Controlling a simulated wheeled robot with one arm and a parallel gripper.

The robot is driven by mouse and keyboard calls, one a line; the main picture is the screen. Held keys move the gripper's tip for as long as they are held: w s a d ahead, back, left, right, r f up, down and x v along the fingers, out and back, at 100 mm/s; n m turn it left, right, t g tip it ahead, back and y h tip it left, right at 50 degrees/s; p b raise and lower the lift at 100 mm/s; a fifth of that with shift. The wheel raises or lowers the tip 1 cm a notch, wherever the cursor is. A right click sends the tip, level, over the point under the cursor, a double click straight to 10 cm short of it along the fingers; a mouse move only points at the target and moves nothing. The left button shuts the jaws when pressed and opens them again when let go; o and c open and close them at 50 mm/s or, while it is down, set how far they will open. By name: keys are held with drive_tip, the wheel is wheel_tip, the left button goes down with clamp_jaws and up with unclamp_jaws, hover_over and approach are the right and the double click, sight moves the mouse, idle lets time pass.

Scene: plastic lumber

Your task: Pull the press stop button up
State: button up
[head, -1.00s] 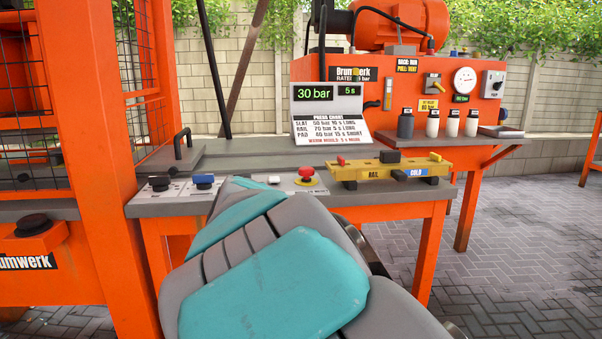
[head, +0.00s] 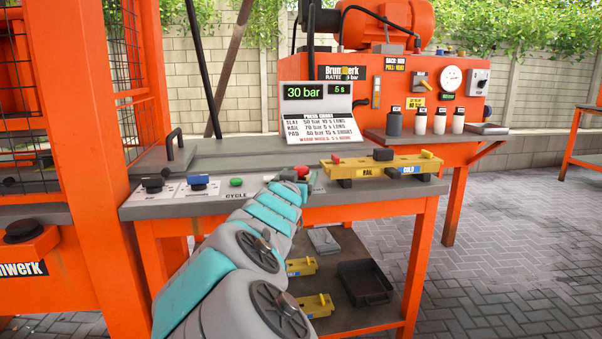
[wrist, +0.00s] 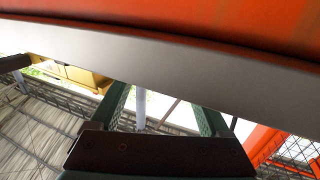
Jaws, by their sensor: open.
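The red stop button (head: 303,172) is on the grey control ledge, just right of the CYCLE label in the head view. Only part of its red cap shows; my wrist covers its left side and base. I cannot tell whether it is up or pressed. My arm reaches to the ledge edge and its end overlaps the button in the picture, but contact cannot be judged. In the wrist view my gripper (wrist: 165,100) shows two dark green fingers, spread apart with nothing between them. The button does not show in the wrist view.
Black (head: 153,185), blue (head: 199,182) and green (head: 236,182) controls line the ledge to the left. A yellow RAIL mould (head: 365,168) lies close on the right. The ledge's grey underside or edge (wrist: 160,75) crosses the wrist view near the fingers. An orange post (head: 110,150) stands left.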

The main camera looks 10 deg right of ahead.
sight(300, 173)
drive_tip(key=shift+x, duration=1.75)
clamp_jaws()
